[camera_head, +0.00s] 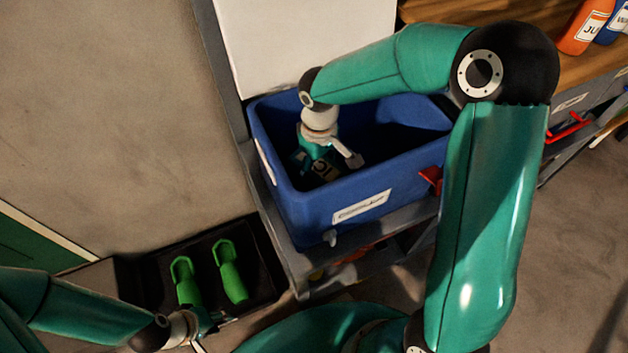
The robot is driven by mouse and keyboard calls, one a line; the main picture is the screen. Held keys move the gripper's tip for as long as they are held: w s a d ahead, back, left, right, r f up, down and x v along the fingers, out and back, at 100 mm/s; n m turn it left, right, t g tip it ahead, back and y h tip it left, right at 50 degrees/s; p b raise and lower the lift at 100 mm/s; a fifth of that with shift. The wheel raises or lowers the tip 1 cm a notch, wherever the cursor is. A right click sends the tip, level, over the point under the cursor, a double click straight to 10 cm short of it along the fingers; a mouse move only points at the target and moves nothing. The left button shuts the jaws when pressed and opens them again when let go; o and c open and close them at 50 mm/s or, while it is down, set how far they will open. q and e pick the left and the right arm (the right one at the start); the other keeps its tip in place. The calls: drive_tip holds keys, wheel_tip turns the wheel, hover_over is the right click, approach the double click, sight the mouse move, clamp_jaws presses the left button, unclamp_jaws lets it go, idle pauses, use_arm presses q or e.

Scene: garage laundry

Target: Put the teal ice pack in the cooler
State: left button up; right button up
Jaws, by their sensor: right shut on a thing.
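The cooler (365,205) is a blue, open-topped box with a white label on its front, and its white lid stands up behind it. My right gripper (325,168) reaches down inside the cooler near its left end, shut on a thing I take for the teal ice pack. The pack is mostly hidden by the gripper and the dark interior, and I cannot tell whether it touches the cooler's floor. My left gripper (212,326) is low at the bottom left, outside the cooler. Its fingers are too small and partly hidden to read.
A black tray (262,292) with a pair of green shoe-like things (231,272) lies on the floor left of the cooler. The cooler sits on a grey shelf frame (290,262). An orange bottle (585,28) stands on the wooden bench (560,72) at the upper right.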

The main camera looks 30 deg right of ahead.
sight(318, 165)
drive_tip(key=shift+f+b, duration=0.5)
drive_tip(key=shift+f, duration=1.8)
drive_tip(key=shift+f, duration=0.1)
drive_tip(key=shift+f+b, duration=0.25)
drive_tip(key=shift+b, duration=0.1)
drive_tip(key=o, duration=1.4)
drive_tip(key=shift+r, duration=0.1)
drive_tip(key=shift+r+p, duration=0.5)
drive_tip(key=shift+r, duration=0.05)
wheel_tip(318, 165, up, 11)
drive_tip(key=shift+r+p, duration=0.2)
drive_tip(key=shift+p, duration=1)
